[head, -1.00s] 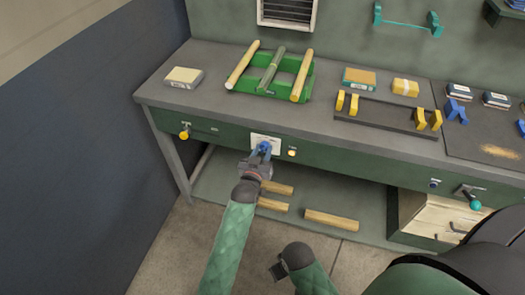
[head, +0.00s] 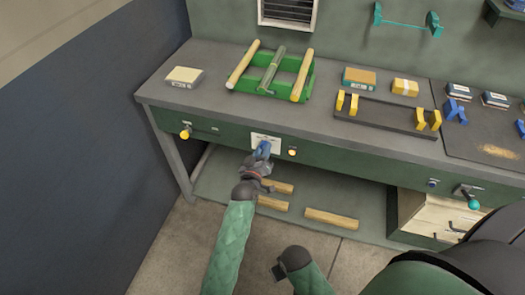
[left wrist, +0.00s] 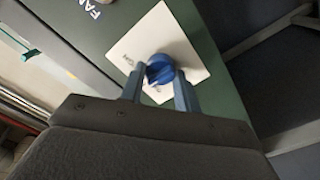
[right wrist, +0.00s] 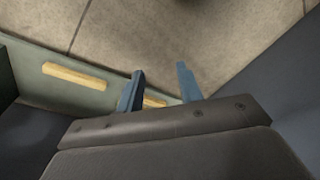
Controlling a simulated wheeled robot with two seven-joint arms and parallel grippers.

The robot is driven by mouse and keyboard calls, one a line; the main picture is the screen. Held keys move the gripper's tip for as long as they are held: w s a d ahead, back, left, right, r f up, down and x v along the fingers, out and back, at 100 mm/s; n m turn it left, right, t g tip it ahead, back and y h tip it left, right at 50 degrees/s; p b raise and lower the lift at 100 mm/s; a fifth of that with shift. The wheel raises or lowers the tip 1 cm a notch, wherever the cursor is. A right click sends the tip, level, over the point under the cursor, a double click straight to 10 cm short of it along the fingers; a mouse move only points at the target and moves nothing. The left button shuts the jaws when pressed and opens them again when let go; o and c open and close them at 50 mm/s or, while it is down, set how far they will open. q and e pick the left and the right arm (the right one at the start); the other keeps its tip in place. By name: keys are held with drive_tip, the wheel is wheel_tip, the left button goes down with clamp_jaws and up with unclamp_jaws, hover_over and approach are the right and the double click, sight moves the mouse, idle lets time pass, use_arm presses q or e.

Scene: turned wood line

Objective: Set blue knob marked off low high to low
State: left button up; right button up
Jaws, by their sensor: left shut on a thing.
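The blue knob (left wrist: 160,69) sits on a white label plate (left wrist: 190,50) on the green front panel of the bench. In the head view the plate (head: 258,138) shows above my left gripper (head: 262,152), which covers most of the knob. In the left wrist view the two fingers of my left gripper (left wrist: 160,88) are on either side of the knob, shut on it. The plate's markings are mostly hidden or too small to read. My right gripper (right wrist: 160,85) is empty, its fingers apart, low in front of the bench.
A yellow knob (head: 185,133) is left on the panel, and a small orange button (head: 292,152) is just right of the plate. Wooden rods (head: 330,218) lie on the lower shelf. A teal-ended lever (head: 472,200) is at the right. The floor before the bench is clear.

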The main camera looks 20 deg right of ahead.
drive_tip(key=shift+w+r, duration=0.1)
drive_tip(key=shift+r, duration=0.1)
use_arm(q)
drive_tip(key=o, duration=1)
drive_tip(key=b+v, duration=0.2)
drive_tip(key=v, duration=0.5)
drive_tip(key=shift+s+a, duration=0.25)
drive_tip(key=shift+s, duration=0.05)
use_arm(e)
wheel_tip(320, 180, up, 8)
drive_tip(key=shift+s, duration=0.3)
